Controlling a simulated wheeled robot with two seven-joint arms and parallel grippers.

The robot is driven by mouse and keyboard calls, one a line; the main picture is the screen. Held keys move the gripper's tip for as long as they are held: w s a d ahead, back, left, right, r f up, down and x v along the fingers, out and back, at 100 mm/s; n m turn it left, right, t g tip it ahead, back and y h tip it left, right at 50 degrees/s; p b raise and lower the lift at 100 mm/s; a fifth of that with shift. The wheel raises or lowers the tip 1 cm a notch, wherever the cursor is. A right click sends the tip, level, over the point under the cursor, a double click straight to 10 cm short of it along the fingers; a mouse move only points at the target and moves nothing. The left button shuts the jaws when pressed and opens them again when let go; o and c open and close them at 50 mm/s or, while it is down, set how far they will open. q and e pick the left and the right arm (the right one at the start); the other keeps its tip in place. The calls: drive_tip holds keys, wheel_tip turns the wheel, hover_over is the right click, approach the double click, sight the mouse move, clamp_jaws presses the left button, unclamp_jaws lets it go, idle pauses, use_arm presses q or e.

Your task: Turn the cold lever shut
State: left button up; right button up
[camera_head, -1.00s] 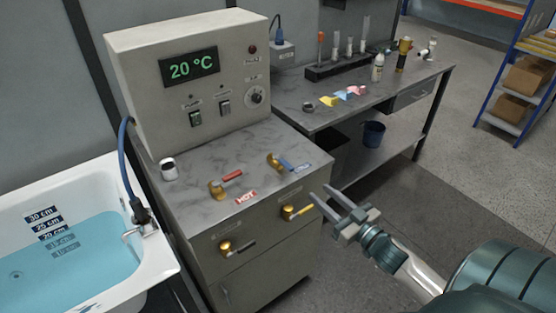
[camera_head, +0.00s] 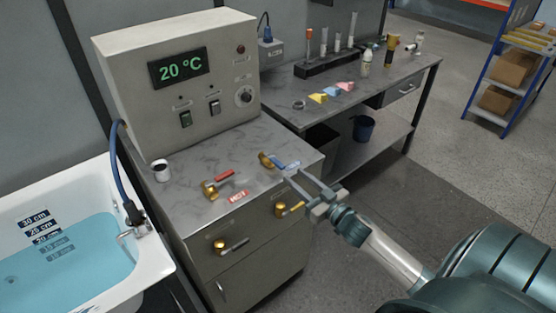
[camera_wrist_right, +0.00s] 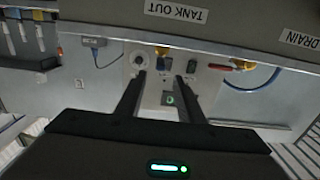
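The cold lever (camera_head: 277,163) is a blue handle on a brass valve at the right of the grey cabinet top, beside a small blue label. My right gripper (camera_head: 291,173) is open and empty, its fingers reaching over the cabinet's right edge, just right of the cold lever. In the head view the fingers partly cover the label; I cannot tell whether they touch anything. In the right wrist view, the parted fingers (camera_wrist_right: 160,75) point toward the control box, with a brass valve (camera_wrist_right: 162,50) seen beyond them. My left gripper is out of view.
The red hot lever (camera_head: 222,178) stands left of the cold one. A control box (camera_head: 180,90) reading 20 °C stands behind. A water-filled bathtub (camera_head: 155,265) is at left, a workbench (camera_head: 420,72) at right.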

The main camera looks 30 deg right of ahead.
sight(284, 167)
drive_tip(key=w, duration=0.3)
drive_tip(key=w+p, duration=0.1)
drive_tip(key=w, duration=0.2)
drive_tip(key=w+p, duration=0.1)
drive_tip(key=w, duration=0.3)
drive_tip(key=shift+a, duration=0.4)
clamp_jaws()
